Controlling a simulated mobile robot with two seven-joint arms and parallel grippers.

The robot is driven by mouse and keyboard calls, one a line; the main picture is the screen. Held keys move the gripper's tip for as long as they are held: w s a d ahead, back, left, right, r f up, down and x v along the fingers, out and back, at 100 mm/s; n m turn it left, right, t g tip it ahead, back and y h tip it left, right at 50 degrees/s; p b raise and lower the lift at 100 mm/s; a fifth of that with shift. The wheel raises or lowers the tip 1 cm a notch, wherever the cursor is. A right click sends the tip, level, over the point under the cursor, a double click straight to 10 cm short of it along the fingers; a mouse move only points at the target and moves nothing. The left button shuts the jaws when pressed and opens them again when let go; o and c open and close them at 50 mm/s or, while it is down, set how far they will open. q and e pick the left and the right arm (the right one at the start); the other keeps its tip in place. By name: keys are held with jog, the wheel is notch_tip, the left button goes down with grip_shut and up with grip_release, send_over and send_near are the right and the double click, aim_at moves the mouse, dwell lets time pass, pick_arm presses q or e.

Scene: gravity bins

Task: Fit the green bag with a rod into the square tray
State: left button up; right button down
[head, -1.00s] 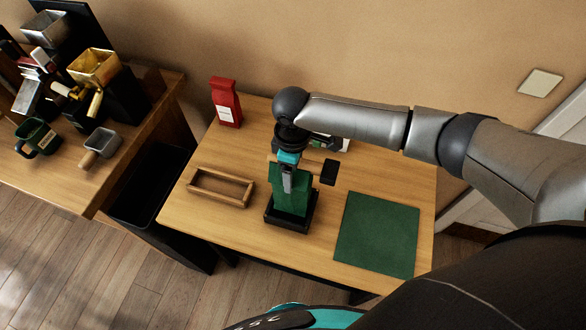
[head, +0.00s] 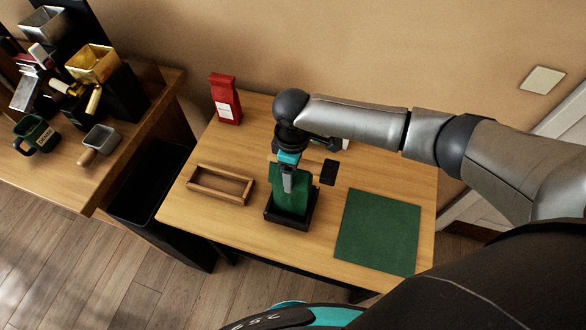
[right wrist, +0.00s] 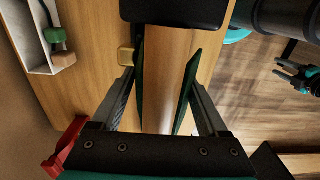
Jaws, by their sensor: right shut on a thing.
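The green bag (head: 291,190) stands about upright in the black square tray (head: 287,224) on the table. A tan rod-like piece (head: 312,166) with a black block at its right end shows at the bag's top. My right gripper (head: 288,184) is over the bag, pointing down, shut on it. In the right wrist view its fingers (right wrist: 162,95) flank green sides with a brown strip between them; the black block (right wrist: 175,10) shows at the top. The bag's lower end is hidden by the tray wall. What seems to be my left gripper (right wrist: 300,75) shows small and dark at the right.
A wooden frame (head: 203,194) lies left of the tray, a green mat (head: 378,232) right. A red bag (head: 226,98) stands at the back. A white holder (right wrist: 42,40) lies partly hidden behind my right arm. A side bench (head: 118,172) holds scoops and bins.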

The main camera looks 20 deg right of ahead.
jog(key=shift+f+b, duration=0.7)
jog(key=shift+f, duration=0.55)
dwell(0.6)
jog(key=shift+p, duration=0.35)
dwell(0.6)
jog(key=shift+c, duration=1)
grip_release()
jog(key=shift+o, duration=1)
notch_tip(320, 180, up, 15)
jog(key=shift+r+p, duration=0.1)
jog(key=shift+p, duration=0.35)
